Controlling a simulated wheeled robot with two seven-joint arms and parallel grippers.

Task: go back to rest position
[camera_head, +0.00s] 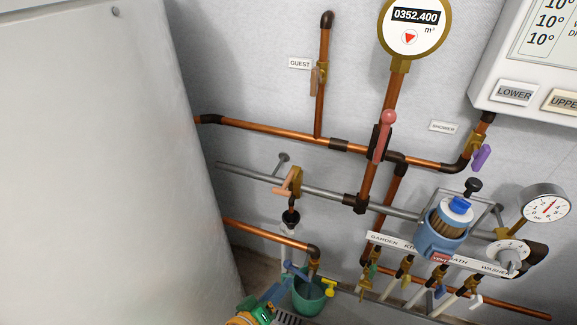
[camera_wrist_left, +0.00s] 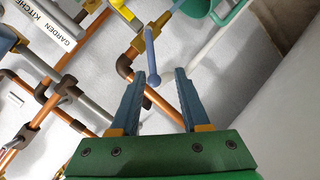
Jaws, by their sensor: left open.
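My left gripper (camera_head: 275,293) is at the bottom of the head view, low by the wall near a green bucket (camera_head: 309,296). Its blue fingers also show in the left wrist view (camera_wrist_left: 160,78), spread apart with nothing gripped. A blue lever (camera_wrist_left: 151,55) of a brass tap lies just beyond and between the fingertips in that view. I cannot tell whether a finger touches it. My right gripper is out of view.
Copper and grey pipes (camera_head: 270,133) run along the wall, with a water meter (camera_head: 414,28), a blue filter housing (camera_head: 440,238) and a pressure gauge (camera_head: 545,204). A large pale panel (camera_head: 90,170) fills the left side. Small taps stand at lower right.

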